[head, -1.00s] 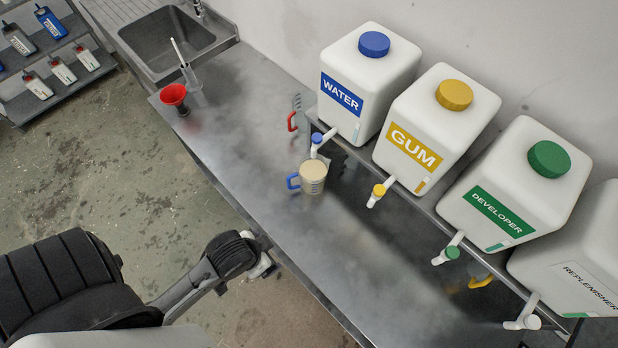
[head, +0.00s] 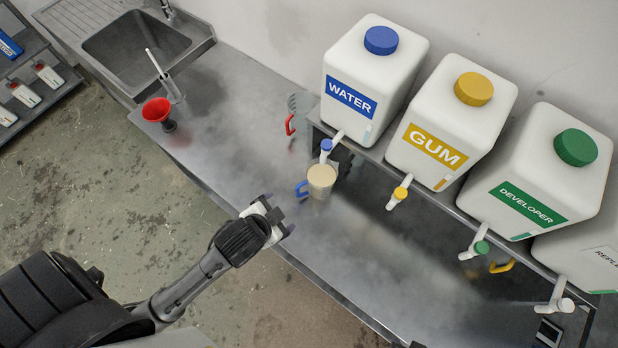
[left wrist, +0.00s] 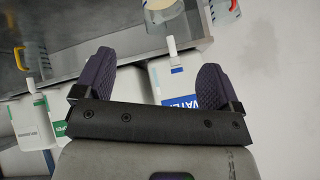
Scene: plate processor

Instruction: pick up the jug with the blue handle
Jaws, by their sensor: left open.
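The jug with the blue handle (head: 321,180) stands upright on the steel bench below the water container's tap, its blue handle facing left. My left gripper (head: 281,214) is open and empty, near the bench's front edge, below and left of the jug and apart from it. In the left wrist view, the two dark fingers of my left gripper (left wrist: 156,78) are spread. What looks like part of the jug (left wrist: 160,11) shows at that view's top edge, cut off. My right gripper is not in view.
A shelf carries the water (head: 372,80), gum (head: 450,120) and developer (head: 535,180) containers, with taps hanging out over the bench. A red-handled jug (head: 290,122) is behind the blue-handled jug. A red funnel (head: 157,109) stands near the sink (head: 135,45).

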